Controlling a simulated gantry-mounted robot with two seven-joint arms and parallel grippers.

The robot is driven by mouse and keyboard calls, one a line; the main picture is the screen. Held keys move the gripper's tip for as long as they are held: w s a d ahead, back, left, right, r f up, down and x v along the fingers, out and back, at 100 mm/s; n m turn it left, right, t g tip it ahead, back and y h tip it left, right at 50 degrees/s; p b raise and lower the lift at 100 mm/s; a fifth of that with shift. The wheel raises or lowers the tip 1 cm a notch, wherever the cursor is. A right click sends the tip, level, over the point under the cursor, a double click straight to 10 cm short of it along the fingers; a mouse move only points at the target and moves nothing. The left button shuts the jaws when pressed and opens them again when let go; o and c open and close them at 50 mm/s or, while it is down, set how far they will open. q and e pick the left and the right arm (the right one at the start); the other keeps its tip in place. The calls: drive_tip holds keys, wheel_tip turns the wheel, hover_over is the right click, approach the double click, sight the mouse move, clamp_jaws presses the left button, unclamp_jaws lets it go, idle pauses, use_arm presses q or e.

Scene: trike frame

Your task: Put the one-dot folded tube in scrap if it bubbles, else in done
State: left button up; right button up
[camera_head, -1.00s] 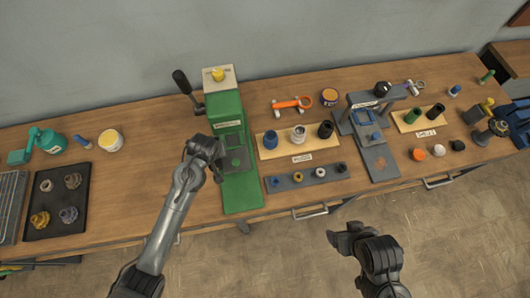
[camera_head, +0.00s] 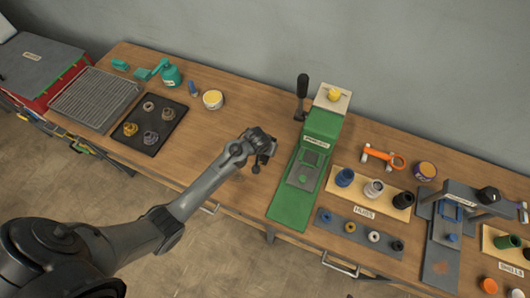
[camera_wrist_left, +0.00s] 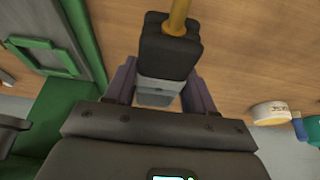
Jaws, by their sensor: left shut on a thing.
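My left gripper (camera_head: 260,150) hangs above the bench, just left of the green press (camera_head: 318,128). In the left wrist view its fingers (camera_wrist_left: 160,95) are shut on a dark block with a grey lower part (camera_wrist_left: 168,50). A yellow-orange rod (camera_wrist_left: 178,15) stands out of this block. I cannot tell whether it is the folded tube, and no dots show. Several small ring-like parts, two grey, one yellow and one dark, lie on a black tray (camera_head: 127,142) on the left. No marks are readable on them. My right gripper is out of view.
A wire rack (camera_head: 95,100) and a red box with a labelled grey lid (camera_head: 35,68) stand at the far left. The hubs board (camera_head: 345,202) is right of the press. Bench between tray and press is mostly clear.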

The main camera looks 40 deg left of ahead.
use_arm(q)
drive_tip(key=shift+a+f, duration=0.25)
drive_tip(key=shift+a, duration=0.05)
drive_tip(key=shift+f, duration=1.9)
drive_tip(key=shift+f, duration=0.1)
drive_tip(key=o, duration=1.2)
drive_tip(key=shift+o, duration=0.2)
drive_tip(key=shift+r, duration=0.35)
drive_tip(key=p+v, duration=0.1)
drive_tip(key=v, duration=1)
drive_tip(key=shift+s+d+r, duration=0.1)
drive_tip(key=shift+s, duration=0.15)
drive_tip(key=s+d+r+m, duration=0.2)
drive_tip(key=s+d+r, duration=0.1)
drive_tip(key=s, duration=0.8)
drive_tip(key=s+d+r+m+h, duration=0.1)
drive_tip(key=s+d+r, duration=0.3)
drive_tip(key=s, duration=0.7)
drive_tip(key=shift+s+m+g, duration=0.3)
drive_tip(key=shift+s+m, duration=0.1)
drive_tip(key=shift+m, duration=0.4)
